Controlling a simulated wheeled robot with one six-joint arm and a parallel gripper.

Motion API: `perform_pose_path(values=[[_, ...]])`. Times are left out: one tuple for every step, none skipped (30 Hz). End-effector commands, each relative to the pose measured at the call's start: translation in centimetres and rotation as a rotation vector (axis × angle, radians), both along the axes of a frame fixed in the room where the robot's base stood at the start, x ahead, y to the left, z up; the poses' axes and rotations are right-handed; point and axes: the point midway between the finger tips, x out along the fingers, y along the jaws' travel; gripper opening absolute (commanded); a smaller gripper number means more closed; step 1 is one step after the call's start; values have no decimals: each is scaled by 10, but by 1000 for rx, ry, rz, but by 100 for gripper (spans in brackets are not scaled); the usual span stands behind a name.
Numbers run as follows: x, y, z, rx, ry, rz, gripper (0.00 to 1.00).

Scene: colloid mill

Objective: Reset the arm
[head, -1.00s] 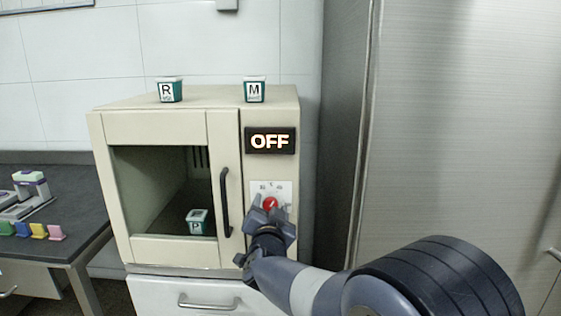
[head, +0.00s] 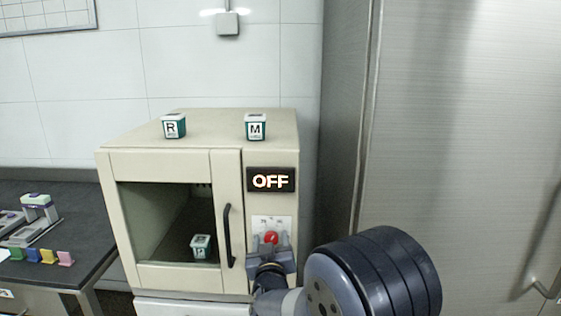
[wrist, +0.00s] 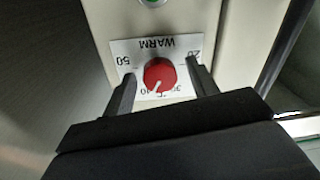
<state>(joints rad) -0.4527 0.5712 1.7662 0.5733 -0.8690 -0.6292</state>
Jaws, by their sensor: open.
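My gripper (head: 271,253) is in front of the control panel of a beige cabinet (head: 176,166). In the wrist view my gripper (wrist: 163,86) is open, with one finger on each side of a red knob (wrist: 160,74). I cannot tell whether the fingers touch it. The knob (head: 271,238) sits on a white dial plate (wrist: 192,45) marked WARM, 20 and 50. A display (head: 271,180) above it reads OFF. Part of my arm hides the cabinet's lower right.
Cups marked R (head: 173,126) and M (head: 255,127) stand on the cabinet. A cup marked P (head: 201,246) is inside, behind the door with a dark handle (head: 228,236). A dark bench (head: 92,228) is at left; a steel fridge-like unit (head: 455,140) is at right.

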Motion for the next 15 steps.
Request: perform_pose_path(values=[[0, 0, 4, -30, 2, 0, 55], [0, 0, 4, -45, 3, 0, 55], [0, 0, 4, -67, 4, 0, 55], [0, 0, 3, -80, 4, -1, 55], [0, 0, 3, -93, 5, 0, 55], [0, 0, 3, -109, 6, 0, 55], [0, 0, 3, -118, 6, 0, 55], [0, 0, 2, -127, 5, 0, 55], [0, 0, 2, -137, 5, 0, 55], [0, 0, 2, -144, 5, 0, 55], [0, 0, 1, -149, 6, 0, 55], [0, 0, 1, -154, 6, 0, 55], [0, 0, 1, -157, 6, 0, 55], [0, 0, 0, -159, 6, 0, 55], [0, 0, 0, -161, 6, 0, 55]])
